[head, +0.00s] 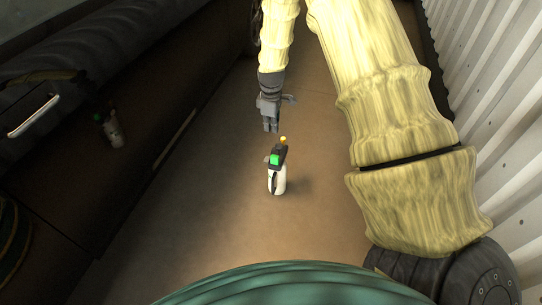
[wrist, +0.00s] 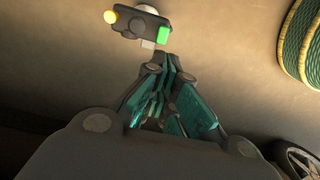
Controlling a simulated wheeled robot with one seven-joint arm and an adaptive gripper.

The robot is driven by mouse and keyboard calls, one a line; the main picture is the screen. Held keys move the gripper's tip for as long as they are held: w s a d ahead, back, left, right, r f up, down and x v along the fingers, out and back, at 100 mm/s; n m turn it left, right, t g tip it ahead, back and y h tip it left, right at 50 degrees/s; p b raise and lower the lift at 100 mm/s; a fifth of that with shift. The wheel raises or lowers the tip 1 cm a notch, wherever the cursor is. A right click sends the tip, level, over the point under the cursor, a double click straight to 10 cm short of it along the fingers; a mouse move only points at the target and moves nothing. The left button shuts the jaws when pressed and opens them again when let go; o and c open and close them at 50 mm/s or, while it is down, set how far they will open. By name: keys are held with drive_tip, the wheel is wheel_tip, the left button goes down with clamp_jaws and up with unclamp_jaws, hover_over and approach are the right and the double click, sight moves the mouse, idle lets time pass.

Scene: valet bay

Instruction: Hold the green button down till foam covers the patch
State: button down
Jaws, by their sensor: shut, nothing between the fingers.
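A spray bottle stands upright on the floor in the head view, with a white body (head: 278,182), a dark head, a yellow nozzle tip (head: 283,140) and a green button (head: 275,160). In the wrist view its dark head (wrist: 140,24) is seen from above, with the green button (wrist: 163,35) at its right end and the yellow tip (wrist: 110,16) at its left. My gripper (head: 270,129) is shut and empty, just beyond the bottle and apart from it. Its fingertips (wrist: 165,62) show below the green button in the wrist view. I cannot make out a patch.
A dark, glossy car side (head: 60,160) with a bright handle (head: 34,116) runs along the left and seems to mirror the bottle. A pale ribbed wall (head: 500,90) closes the right. The brown floor (head: 215,220) around the bottle is clear.

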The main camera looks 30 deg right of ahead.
sight(272, 155)
drive_tip(key=shift+r, duration=0.1)
idle(0.3)
wheel_tip(272, 155, down, 14)
drive_tip(key=b, duration=0.4)
idle(0.5)
